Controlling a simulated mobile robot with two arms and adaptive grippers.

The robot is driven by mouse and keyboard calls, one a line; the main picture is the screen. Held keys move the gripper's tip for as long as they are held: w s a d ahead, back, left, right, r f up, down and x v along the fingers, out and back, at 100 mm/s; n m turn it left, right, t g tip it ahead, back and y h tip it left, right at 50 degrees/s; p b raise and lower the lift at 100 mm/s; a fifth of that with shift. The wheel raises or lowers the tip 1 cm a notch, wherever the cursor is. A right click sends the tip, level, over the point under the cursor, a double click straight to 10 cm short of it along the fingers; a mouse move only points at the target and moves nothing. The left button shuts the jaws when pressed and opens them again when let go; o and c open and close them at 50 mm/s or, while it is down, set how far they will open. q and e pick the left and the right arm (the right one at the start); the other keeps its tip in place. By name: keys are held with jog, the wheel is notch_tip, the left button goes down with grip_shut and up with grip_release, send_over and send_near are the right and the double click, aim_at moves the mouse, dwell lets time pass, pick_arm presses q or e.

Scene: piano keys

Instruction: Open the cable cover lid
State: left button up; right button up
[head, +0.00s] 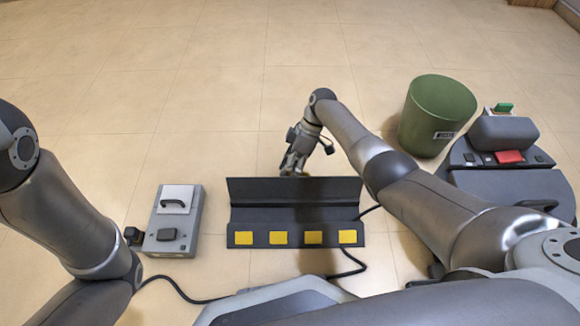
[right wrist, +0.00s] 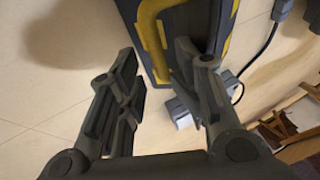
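The cable cover, a long black housing with a row of yellow squares (head: 295,238), lies on the floor at the centre of the head view. Its dark lid panel (head: 255,192) stands raised along the far side. My right gripper (head: 293,165) is just behind the panel's far edge. In the right wrist view my right gripper (right wrist: 155,62) is open, its fingers spread. A yellow handle (right wrist: 152,38) on a black, yellow-edged surface (right wrist: 195,22) shows beyond and partly between the fingers; I cannot tell whether they touch. My left gripper is out of view.
A grey box (head: 192,243) with a handled pale lid stands left of the cover. A black cable (head: 190,299) runs along the floor in front. A green bin (head: 437,105) and a dark machine with a red part (head: 509,157) stand at right. The floor behind is clear.

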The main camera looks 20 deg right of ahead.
jog(key=shift+s+f, duration=0.25)
jog(key=shift+f, duration=0.05)
jog(key=v, duration=1.2)
jog(key=shift+w+r, duration=0.25)
jog(key=shift+r, duration=0.05)
